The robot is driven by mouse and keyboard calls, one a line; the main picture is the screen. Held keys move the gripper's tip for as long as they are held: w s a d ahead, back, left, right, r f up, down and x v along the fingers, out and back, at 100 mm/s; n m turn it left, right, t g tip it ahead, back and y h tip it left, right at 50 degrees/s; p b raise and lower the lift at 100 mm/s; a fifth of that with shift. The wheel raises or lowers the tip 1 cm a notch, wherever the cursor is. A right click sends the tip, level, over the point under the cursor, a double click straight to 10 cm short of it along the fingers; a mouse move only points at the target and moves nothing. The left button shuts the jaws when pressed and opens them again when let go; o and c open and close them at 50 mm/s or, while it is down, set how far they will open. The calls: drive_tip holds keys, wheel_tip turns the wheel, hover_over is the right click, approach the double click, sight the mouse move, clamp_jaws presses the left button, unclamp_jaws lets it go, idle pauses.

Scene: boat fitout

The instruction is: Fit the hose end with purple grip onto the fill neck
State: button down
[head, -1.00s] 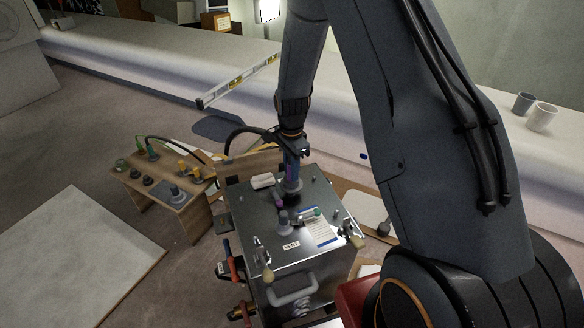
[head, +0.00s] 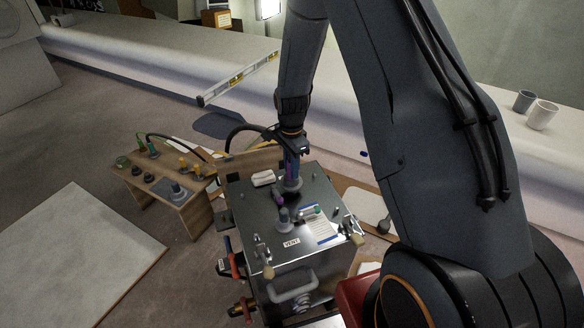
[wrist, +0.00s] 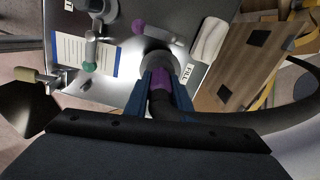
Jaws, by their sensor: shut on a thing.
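My gripper (head: 292,172) is shut on the purple grip (wrist: 161,78) of a black hose end, above the metal tank top (head: 250,215). In the wrist view the purple grip sits between my two blue fingers. The hose (wrist: 235,121) curves away to the right. The grey round flange of the fill neck (wrist: 171,58) lies straight ahead of the grip, beside the FILL label (wrist: 188,72). The grip and fingers hide the joint, so I cannot tell whether the hose end is seated.
A grey fitting (head: 284,217) and a paper sheet (head: 319,225) are on the tank top near the VENT label (head: 291,241). A wooden stand (head: 165,190) with several fittings is at left.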

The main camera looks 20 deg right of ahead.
drive_tip(key=shift+f+b, duration=0.4)
drive_tip(key=shift+f, duration=0.5)
idle(0.5)
drive_tip(key=shift+f, duration=0.35)
drive_tip(key=shift+f, duration=0.1)
drive_tip(key=c, duration=0.9)
unclamp_jaws()
drive_tip(key=shift+r+p, duration=2.4)
drive_tip(key=shift+r, duration=1.9)
